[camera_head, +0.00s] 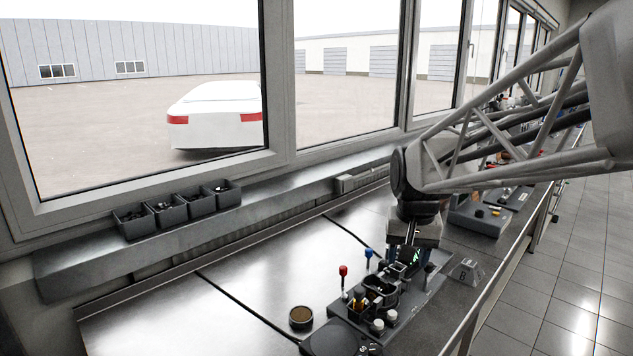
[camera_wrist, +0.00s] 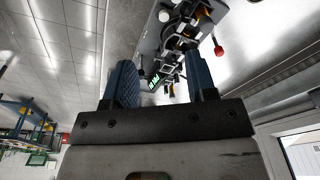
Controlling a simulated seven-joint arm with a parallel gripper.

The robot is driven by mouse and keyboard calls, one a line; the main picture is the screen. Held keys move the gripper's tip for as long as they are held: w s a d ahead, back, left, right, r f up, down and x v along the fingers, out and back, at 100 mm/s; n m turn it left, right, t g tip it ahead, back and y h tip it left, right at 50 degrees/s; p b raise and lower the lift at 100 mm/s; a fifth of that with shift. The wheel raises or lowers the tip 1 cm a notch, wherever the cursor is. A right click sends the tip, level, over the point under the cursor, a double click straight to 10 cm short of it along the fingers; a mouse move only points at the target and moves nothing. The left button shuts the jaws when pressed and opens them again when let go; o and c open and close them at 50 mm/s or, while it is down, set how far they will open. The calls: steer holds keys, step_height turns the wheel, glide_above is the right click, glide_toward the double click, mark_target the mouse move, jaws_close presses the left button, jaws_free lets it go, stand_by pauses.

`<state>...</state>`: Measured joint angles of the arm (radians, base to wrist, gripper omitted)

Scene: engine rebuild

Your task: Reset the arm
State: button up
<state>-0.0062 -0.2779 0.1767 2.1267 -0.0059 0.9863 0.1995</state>
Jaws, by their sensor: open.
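My gripper (camera_wrist: 162,85) shows in the wrist view with its two blue fingers apart and nothing between them. In the head view my gripper (camera_head: 408,258) hangs at the end of my arm, pointing down over the right end of a grey fixture (camera_head: 408,312) on the bench. The arm hides part of the fixture there. The fixture carries dark parts, white-capped pieces, and red and blue upright knobs. A green-lit display (camera_head: 413,256) shows close to the fingers; it also shows in the wrist view (camera_wrist: 154,82). I cannot tell whether the fingers touch anything.
A round brown-topped tin (camera_head: 301,318) stands left of the fixture, near a dark round scale-like disc (camera_head: 335,340). A grey block marked B (camera_head: 465,270) stands to the right. Several dark bins (camera_head: 133,222) sit on the window sill. The metal bench (camera_head: 240,310) is clear at left.

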steer(key=s+f+n, duration=0.1)
steer(key=s+f, duration=0.1)
steer(key=s, duration=0.9)
steer(key=s+f+n+t, duration=0.1)
steer(key=s+f, duration=0.1)
steer(key=s, duration=1)
steer(key=shift+d+f, duration=0.25)
steer(key=shift+d, duration=0.05)
